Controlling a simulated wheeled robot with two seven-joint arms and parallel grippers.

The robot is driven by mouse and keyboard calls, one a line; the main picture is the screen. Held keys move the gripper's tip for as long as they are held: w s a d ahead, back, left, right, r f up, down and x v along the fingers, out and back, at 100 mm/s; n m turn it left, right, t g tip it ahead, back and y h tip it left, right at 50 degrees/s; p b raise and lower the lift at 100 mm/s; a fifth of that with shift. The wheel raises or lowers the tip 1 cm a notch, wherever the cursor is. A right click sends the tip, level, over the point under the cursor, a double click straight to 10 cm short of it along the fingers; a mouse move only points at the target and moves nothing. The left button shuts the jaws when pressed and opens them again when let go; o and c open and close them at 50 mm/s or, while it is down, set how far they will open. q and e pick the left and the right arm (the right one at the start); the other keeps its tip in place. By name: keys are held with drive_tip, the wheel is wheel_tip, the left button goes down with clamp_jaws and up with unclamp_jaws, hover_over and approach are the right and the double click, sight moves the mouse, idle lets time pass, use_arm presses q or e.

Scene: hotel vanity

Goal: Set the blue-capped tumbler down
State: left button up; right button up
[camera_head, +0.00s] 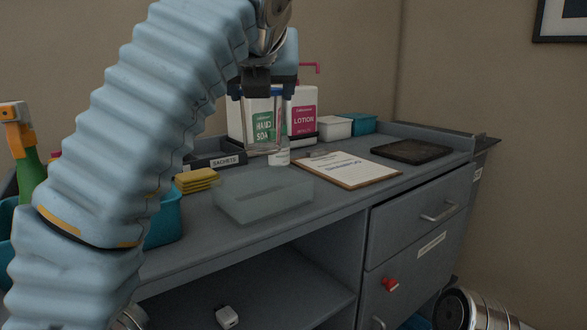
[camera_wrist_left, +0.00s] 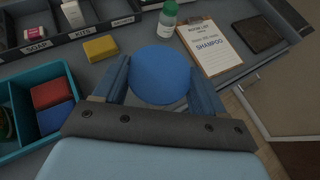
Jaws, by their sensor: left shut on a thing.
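The blue-capped tumbler (camera_head: 266,135) is clear and upright in the head view, with its cap hidden there by my gripper. Its round blue cap (camera_wrist_left: 159,75) fills the space between the fingers in the left wrist view. My left gripper (camera_head: 263,90) is shut on the tumbler near its top and points down. The tumbler appears in front of the soap bottle, whose green label shows through it. It looks held above the vanity top (camera_head: 330,200); the gap beneath it is hard to judge.
A translucent grey tray (camera_head: 235,207) lies near the front edge, beside a yellow sponge (camera_head: 197,181). A clipboard (camera_head: 345,170) and a dark square mat (camera_head: 411,151) lie to the right. Lotion (camera_head: 304,115) stands behind. A teal caddy (camera_head: 163,222) is at left.

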use_arm(q)
drive_tip(key=shift+w, duration=0.45)
drive_tip(key=shift+a, duration=0.3)
drive_tip(key=w+a+f+b, duration=0.2)
drive_tip(key=w+a+f, duration=0.1)
drive_tip(key=a+f, duration=0.9)
drive_tip(key=shift+a+f, duration=0.4)
drive_tip(key=shift+a, duration=0.15)
use_arm(e)
drive_tip(key=shift+w+f, duration=0.2)
drive_tip(key=shift+f, duration=0.35)
drive_tip(key=shift+w+f, duration=0.2)
drive_tip(key=shift+f, duration=0.3)
use_arm(q)
drive_tip(key=shift+f, duration=0.15)
use_arm(e)
drive_tip(key=shift+f, duration=0.1)
use_arm(q)
drive_tip(key=o, duration=1.2)
